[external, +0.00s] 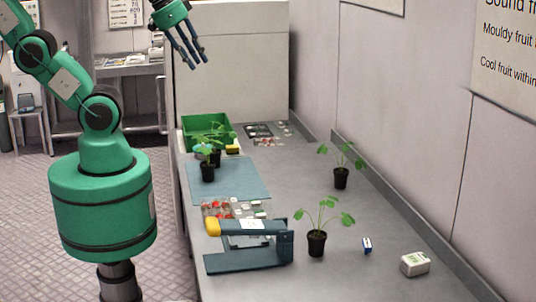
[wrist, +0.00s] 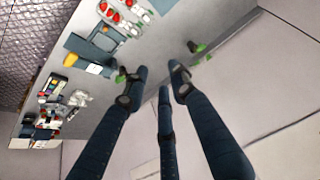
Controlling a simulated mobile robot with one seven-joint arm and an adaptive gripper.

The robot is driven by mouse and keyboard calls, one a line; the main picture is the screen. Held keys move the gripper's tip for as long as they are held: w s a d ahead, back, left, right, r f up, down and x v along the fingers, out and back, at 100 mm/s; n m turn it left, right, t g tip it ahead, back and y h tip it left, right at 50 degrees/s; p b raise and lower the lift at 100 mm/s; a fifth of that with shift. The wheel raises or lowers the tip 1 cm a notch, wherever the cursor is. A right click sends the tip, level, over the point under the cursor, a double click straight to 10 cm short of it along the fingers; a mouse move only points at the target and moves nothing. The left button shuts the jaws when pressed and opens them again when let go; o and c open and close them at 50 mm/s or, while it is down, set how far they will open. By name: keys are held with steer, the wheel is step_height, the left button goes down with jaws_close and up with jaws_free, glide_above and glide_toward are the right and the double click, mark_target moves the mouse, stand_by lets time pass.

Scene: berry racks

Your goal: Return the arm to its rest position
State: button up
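My green arm rises at the left in the external view, with its upper part running out of the top of the picture. My gripper (external: 194,61) hangs high above the far left part of the bench, with its dark blue fingers pointing down and to the right. In the wrist view my gripper (wrist: 156,85) shows three long dark fingers. They are spread apart, with nothing held between them. The fingers touch nothing that I can see.

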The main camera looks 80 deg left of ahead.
step_height(320, 180, down, 9)
steer(key=b, duration=0.8)
steer(key=shift+r+b, duration=0.2)
steer(key=shift+b, duration=0.15)
